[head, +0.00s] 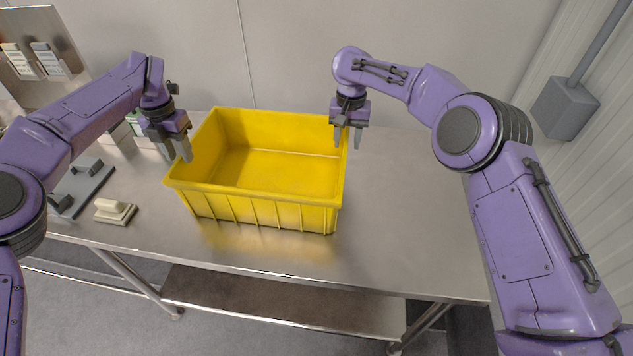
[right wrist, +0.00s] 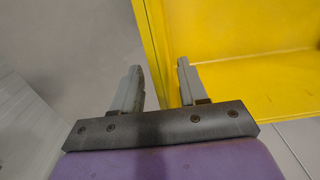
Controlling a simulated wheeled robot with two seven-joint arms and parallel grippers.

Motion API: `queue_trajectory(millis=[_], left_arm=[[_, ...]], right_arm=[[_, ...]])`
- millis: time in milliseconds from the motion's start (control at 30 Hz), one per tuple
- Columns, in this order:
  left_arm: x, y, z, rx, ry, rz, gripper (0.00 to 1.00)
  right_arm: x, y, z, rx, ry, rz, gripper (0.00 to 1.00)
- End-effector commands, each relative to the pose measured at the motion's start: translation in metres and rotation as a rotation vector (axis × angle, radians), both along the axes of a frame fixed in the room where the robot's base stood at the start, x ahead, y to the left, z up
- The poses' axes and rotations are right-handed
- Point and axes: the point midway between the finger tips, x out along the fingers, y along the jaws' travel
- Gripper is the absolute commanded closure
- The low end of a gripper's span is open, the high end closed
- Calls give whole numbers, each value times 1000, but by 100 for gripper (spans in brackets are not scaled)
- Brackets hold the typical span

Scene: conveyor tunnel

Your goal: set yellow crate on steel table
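The yellow crate (head: 262,212) is open and empty. It appears to stand upright on the steel table (head: 390,225), left of the table's middle. My left gripper (head: 179,158) is at the crate's left rim, its two fingers apart. My right gripper (head: 347,142) is at the right rim near the back corner. In the right wrist view its two fingers (right wrist: 158,88) are apart, with the crate's yellow wall (right wrist: 154,50) showing between them. Whether any finger touches the crate cannot be told.
A cream-handled block (head: 115,211) and a grey plate with handles (head: 82,187) lie on the table left of the crate. A metal panel with labels (head: 45,55) stands at the back left. The table right of the crate is clear. A grey wall box (head: 565,107) is at right.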

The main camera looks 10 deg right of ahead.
Motion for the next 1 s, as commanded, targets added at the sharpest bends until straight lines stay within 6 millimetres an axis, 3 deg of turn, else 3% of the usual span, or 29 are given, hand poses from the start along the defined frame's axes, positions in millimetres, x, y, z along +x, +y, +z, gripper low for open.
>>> queue_trajectory(millis=[233,500,667,767,1000], left_arm=[[2,1,6,-2,0,4,62],[2,-1,58,-1,-3,0,62],[1,-1,75,-2,-2,0,62],[1,-1,76,-2,0,-1,62],[1,-1,76,-2,0,-1,62]], right_arm=[[3,3,-2,3,2,4,57],[3,2,-3,4,3,1,57],[3,2,-1,4,3,2,57],[4,3,10,4,1,2,57],[4,2,70,5,-2,1,57]])
